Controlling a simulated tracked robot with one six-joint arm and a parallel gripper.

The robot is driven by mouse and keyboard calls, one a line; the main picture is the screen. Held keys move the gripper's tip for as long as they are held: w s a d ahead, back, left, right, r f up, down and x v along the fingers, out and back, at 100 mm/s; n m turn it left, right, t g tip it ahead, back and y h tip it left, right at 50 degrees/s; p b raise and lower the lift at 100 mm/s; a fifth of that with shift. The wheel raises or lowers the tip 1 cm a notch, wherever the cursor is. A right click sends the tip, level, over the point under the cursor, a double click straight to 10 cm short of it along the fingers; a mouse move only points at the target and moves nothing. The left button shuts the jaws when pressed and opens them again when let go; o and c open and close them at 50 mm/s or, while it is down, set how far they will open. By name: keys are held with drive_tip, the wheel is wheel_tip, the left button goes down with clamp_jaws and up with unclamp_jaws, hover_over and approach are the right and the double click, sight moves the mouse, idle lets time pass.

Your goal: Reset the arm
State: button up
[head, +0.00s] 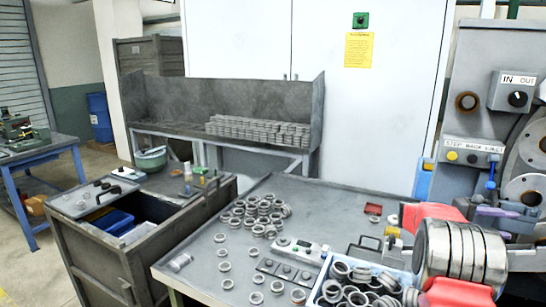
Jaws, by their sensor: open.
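A grey worktable (205,262) holds a cluster of metal rings (256,215), scattered rings, a button box (299,250) and a ring-filled bin (357,284). A grinder control panel (470,152) stands right. A dark cart (90,255) stands left; stacked rings (258,132) lie behind.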

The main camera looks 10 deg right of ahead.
drive_tip(key=w+a+r+n+t, duration=1.1)
drive_tip(key=w+a+r+t, duration=0.1)
drive_tip(key=w+r+t, duration=0.15)
drive_tip(key=a+r+n+t+y, duration=0.3)
drive_tip(key=a+n+t+y, duration=0.65)
drive_tip(key=a, duration=1.25)
drive_tip(key=s+a+f+n+g+y, duration=0.35)
drive_tip(key=s+a+n, duration=0.3)
drive_tip(key=a, duration=0.25)
drive_tip(key=s+a+f+n+g+y, duration=0.2)
drive_tip(key=s+a+f+n+y, duration=0.2)
drive_tip(key=s+a+n, duration=0.3)
drive_tip(key=s+a+f+n+g, duration=0.2)
drive_tip(key=s+f, duration=0.4)
drive_tip(key=s, duration=0.5)
drive_tip(key=s+a+f+n+g, duration=0.3)
drive_tip(key=s+f, duration=0.4)
drive_tip(key=s, duration=0.5)
drive_tip(key=shift+s+f+n+g, duration=0.15)
drive_tip(key=shift+n+g, duration=0.25)
drive_tip(key=shift+g, duration=0.15)
